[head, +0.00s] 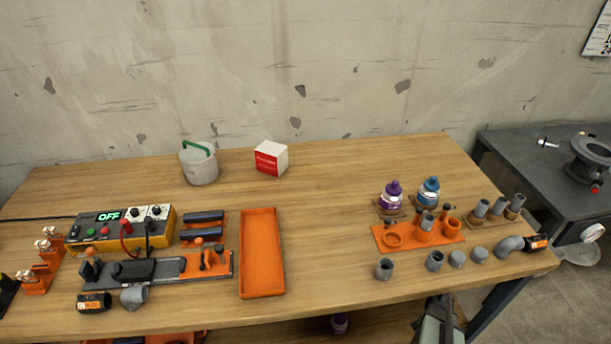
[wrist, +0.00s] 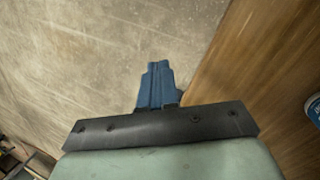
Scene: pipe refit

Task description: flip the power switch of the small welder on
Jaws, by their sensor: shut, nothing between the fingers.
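The small welder (head: 122,232) is a yellow and dark box at the left of the bench in the head view. Its green display (head: 109,216) reads OFF. I cannot tell which of these small parts is the power switch. My gripper (wrist: 157,72) shows in the wrist view with its blue fingers together and empty. It is over the floor beside a wooden bench edge, far from the welder. A grey-green part of my arm shows at the bottom right of the head view.
Orange fixtures, a clamp jig (head: 155,268) and pipe pieces surround the welder's front. An empty orange tray (head: 262,252) lies right of it. A bucket (head: 199,165) and white-red box (head: 271,158) stand behind. Bottles, an orange rack (head: 417,237) and fittings fill the right; the bench middle is clear.

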